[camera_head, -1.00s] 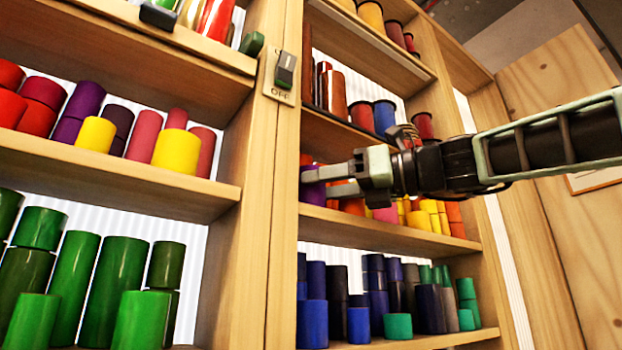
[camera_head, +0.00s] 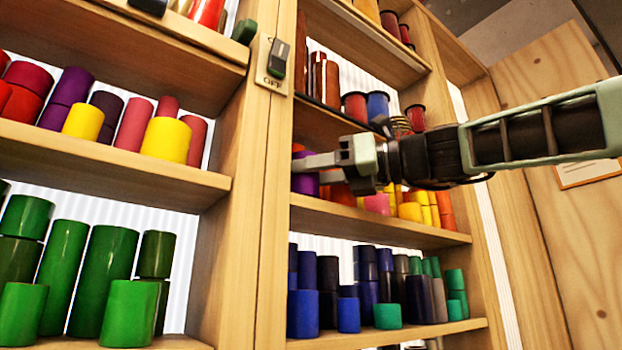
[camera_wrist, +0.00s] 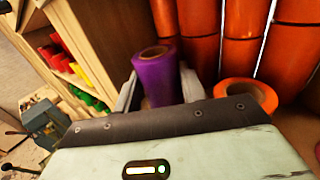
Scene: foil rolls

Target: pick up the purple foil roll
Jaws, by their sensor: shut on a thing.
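The purple foil roll (camera_wrist: 157,76) stands between the two fingers of my gripper (camera_wrist: 160,92) in the wrist view, its open tan core facing the camera. A finger lies on each side of it, and my gripper is shut on it. In the head view my gripper (camera_head: 312,172) reaches into the middle shelf of the right bay. The purple roll (camera_head: 305,185) shows there only in part, beside the wooden post and behind the fingers. I cannot tell whether it has left the shelf.
Orange rolls (camera_wrist: 240,45) stand close behind and right of the purple roll. A short orange roll (camera_wrist: 245,95) is right of my gripper. A wooden post (camera_head: 265,200) bounds the bay on the left. Blue and green rolls (camera_head: 365,290) fill the shelf below.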

